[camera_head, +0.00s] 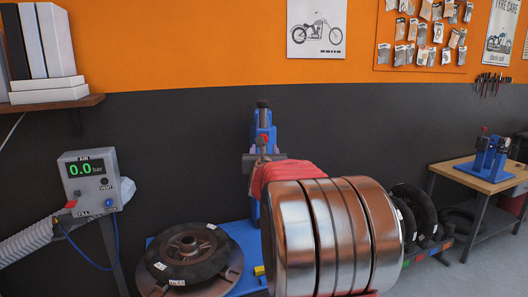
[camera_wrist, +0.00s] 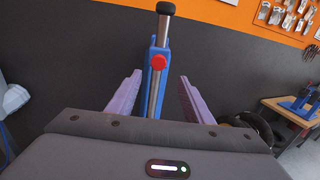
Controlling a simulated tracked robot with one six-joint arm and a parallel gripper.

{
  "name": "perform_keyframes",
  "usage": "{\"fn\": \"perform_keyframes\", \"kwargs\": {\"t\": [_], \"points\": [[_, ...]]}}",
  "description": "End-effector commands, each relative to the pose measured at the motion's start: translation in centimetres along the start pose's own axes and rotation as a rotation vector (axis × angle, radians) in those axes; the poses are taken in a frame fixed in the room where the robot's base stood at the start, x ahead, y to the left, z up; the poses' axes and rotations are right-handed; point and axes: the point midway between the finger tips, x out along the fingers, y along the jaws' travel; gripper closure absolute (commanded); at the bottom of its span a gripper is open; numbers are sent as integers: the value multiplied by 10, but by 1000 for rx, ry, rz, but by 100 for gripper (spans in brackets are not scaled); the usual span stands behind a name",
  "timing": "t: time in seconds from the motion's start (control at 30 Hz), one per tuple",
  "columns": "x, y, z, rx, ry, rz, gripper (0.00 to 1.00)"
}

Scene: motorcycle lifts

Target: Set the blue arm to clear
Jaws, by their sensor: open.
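The blue arm (camera_wrist: 147,88) stands upright in front of the dark wall, with a metal rod, a black cap on top and a red knob (camera_wrist: 158,62). In the head view the blue arm (camera_head: 264,122) rises behind the blue base of the tyre machine (camera_head: 244,238). My gripper (camera_wrist: 160,76) is open, its two lilac fingers apart to the left and right of the blue arm in the wrist view. Whether they are level with it in depth I cannot tell. In the head view my own arm hides most of the gripper and the lower part of the blue arm.
A tyre on a hub (camera_head: 188,254) lies on the machine at left. A grey air box (camera_head: 88,178) reading 0.0 bar stands beside it with a hose. Several tyres (camera_head: 414,212) stand at right, near a wooden bench (camera_head: 478,176) with a blue device.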

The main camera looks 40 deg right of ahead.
Motion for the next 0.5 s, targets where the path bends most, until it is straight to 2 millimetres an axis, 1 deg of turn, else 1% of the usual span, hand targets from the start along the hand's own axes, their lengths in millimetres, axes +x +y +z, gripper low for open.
{"fn": "perform_keyframes", "kwargs": {"t": [0.07,0.27,0.37,0.5], "points": [[0,0,0,0,0,0,55],[-6,2,5,42,-6,-9,69],[-16,4,13,115,-15,-26,76],[-39,6,26,276,-30,-69,86]]}}
